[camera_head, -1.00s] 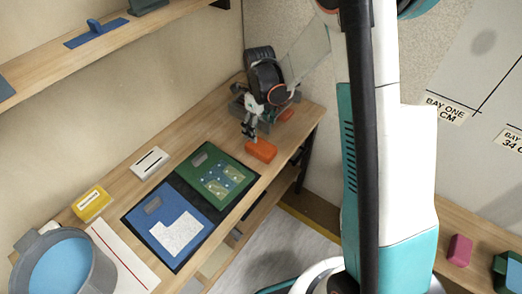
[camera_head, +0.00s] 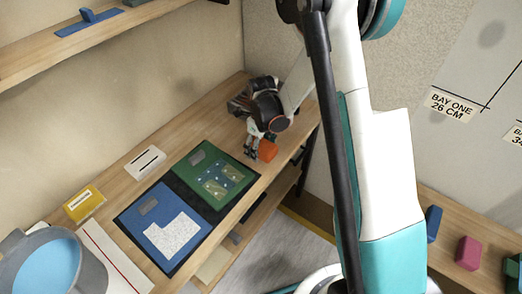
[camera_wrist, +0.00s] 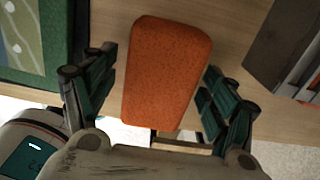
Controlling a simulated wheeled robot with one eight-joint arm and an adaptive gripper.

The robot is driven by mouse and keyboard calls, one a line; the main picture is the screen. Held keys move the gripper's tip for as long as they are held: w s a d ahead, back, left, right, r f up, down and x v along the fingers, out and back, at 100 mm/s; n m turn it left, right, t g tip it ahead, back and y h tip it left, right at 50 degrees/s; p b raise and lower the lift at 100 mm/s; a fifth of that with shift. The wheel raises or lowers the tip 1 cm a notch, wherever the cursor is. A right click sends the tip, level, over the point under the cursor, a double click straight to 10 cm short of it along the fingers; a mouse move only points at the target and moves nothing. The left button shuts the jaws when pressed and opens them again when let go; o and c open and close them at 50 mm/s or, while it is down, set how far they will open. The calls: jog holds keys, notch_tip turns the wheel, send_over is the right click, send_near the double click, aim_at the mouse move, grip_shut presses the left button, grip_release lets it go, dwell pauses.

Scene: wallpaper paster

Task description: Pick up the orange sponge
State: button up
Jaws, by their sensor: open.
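The orange sponge (camera_head: 267,151) lies on the wooden bench near its front edge, right of the green board. In the wrist view the sponge (camera_wrist: 167,72) sits between the two fingers of my gripper (camera_wrist: 158,98). The fingers are open, with a visible gap on each side of the sponge. In the head view my gripper (camera_head: 258,143) is low over the bench at the sponge, and its fingers partly hide the sponge's left side.
A green board (camera_head: 216,176) and a blue board (camera_head: 160,243) lie left of the sponge. A grey object (camera_wrist: 284,45) stands right of the sponge in the wrist view.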

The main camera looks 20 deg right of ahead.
aim_at(261, 143)
jog(key=shift+r, duration=0.1)
jog(key=c, duration=1.1)
jog(key=shift+c, duration=0.2)
notch_tip(261, 143, up, 20)
jog(key=p, duration=0.6)
jog(key=shift+p, duration=0.3)
jog(key=o, duration=0.5)
jog(key=c, duration=0.5)
